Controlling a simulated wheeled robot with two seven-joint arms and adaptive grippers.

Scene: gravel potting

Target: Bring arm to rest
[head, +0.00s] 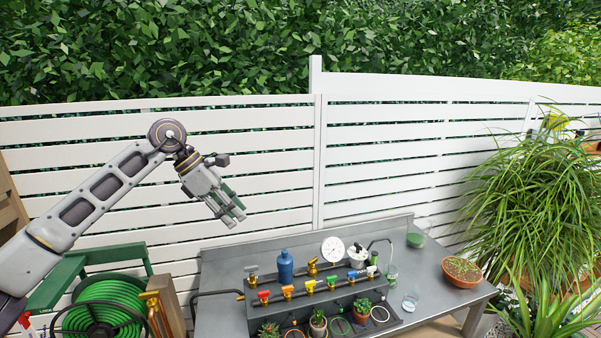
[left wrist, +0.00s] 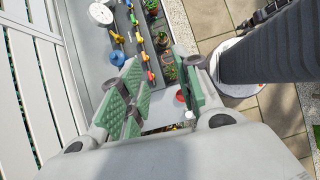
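My left arm (head: 100,195) comes in from the left and is raised, with its elbow bent high in front of the white fence. My left gripper (head: 233,215) hangs in the air above the back left of the grey metal bench (head: 222,262), pointing down and to the right. It touches nothing. In the left wrist view its green-padded fingers (left wrist: 160,100) stand apart with nothing between them, and the bench lies below. My right gripper does not show in either view.
The bench bears a dark stepped rack with coloured taps, a blue bottle (head: 286,265), a round white dial (head: 333,250), small potted plants and a terracotta bowl (head: 462,272). A green hose reel (head: 105,305) stands at left. A large grassy plant (head: 540,190) fills the right.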

